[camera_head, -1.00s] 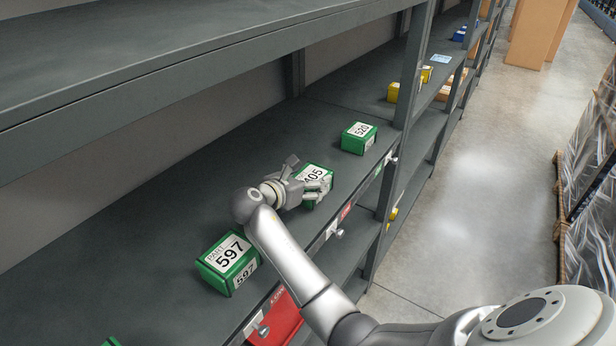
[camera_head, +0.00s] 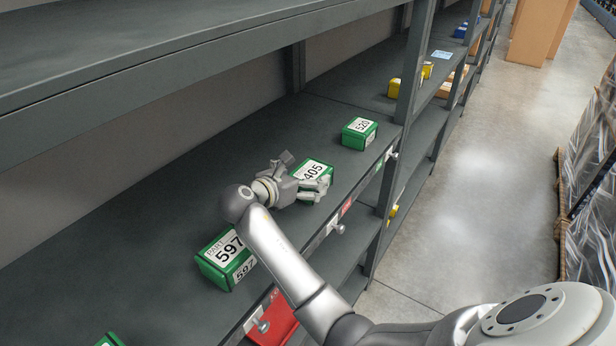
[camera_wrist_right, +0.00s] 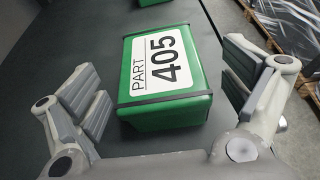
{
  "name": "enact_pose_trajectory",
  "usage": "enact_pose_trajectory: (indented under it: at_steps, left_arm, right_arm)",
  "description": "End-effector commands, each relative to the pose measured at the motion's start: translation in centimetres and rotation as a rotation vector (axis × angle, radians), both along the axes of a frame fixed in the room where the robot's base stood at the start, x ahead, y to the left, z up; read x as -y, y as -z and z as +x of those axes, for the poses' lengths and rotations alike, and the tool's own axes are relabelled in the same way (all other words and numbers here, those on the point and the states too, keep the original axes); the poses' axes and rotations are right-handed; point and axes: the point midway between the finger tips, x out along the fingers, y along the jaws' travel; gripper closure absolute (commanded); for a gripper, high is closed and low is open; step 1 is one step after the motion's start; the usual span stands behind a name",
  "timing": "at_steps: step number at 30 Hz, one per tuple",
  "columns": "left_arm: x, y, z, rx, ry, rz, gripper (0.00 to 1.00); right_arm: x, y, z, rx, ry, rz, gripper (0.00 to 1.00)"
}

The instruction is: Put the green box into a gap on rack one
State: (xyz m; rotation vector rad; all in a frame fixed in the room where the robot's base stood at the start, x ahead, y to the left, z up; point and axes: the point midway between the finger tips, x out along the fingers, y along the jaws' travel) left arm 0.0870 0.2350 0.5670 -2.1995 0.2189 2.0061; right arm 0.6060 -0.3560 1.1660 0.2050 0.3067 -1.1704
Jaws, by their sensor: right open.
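A green box with a white label reading 405 (camera_head: 314,171) sits on the grey shelf (camera_head: 150,225). My right gripper (camera_head: 305,176) is at the near left side of this box, open. In the right wrist view the box (camera_wrist_right: 163,72) lies between the spread fingers of the right gripper (camera_wrist_right: 168,95), with room on both sides. Part of the box is hidden behind the gripper in the head view. A green box 520 (camera_head: 360,133) stands farther along the shelf. A green box 597 (camera_head: 226,262) stands nearer, partly covered by my arm. My left gripper is not in view.
Another green box (camera_head: 111,340) shows at the bottom edge. An upper shelf board (camera_head: 200,60) hangs above. A rack upright (camera_head: 413,75) stands beyond box 520. Free shelf surface lies between the boxes. Red bins (camera_head: 272,325) sit below the shelf edge.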

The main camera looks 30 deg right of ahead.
Motion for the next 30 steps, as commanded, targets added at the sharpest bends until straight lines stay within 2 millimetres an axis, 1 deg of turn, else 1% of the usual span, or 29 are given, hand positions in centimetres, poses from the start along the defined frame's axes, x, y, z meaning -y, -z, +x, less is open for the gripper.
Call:
enact_pose_trajectory:
  at_steps: [1, 6, 12, 15, 18, 30]
  left_arm:
    - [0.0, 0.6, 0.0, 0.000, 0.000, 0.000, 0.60]
    - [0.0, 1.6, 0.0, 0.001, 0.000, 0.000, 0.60]
    - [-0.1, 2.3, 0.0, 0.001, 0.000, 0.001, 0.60]
    - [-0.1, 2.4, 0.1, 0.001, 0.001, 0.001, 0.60]
    - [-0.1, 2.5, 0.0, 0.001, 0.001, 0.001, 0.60]
    - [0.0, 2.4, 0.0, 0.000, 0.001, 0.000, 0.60]
  right_arm:
    - [-1.1, 0.0, -0.3, 0.003, -0.004, 0.004, 0.05]
    - [-4.4, -1.3, -1.7, 0.003, -0.003, 0.003, 0.05]
    - [-7.2, -2.6, -2.9, 0.003, -0.001, 0.002, 0.05]
    - [-7.9, -3.0, -3.2, 0.003, 0.000, 0.002, 0.05]
    - [-8.3, -3.2, -3.4, 0.000, 0.000, 0.001, 0.05]
    - [-8.3, -3.3, -3.4, 0.001, 0.000, 0.000, 0.05]
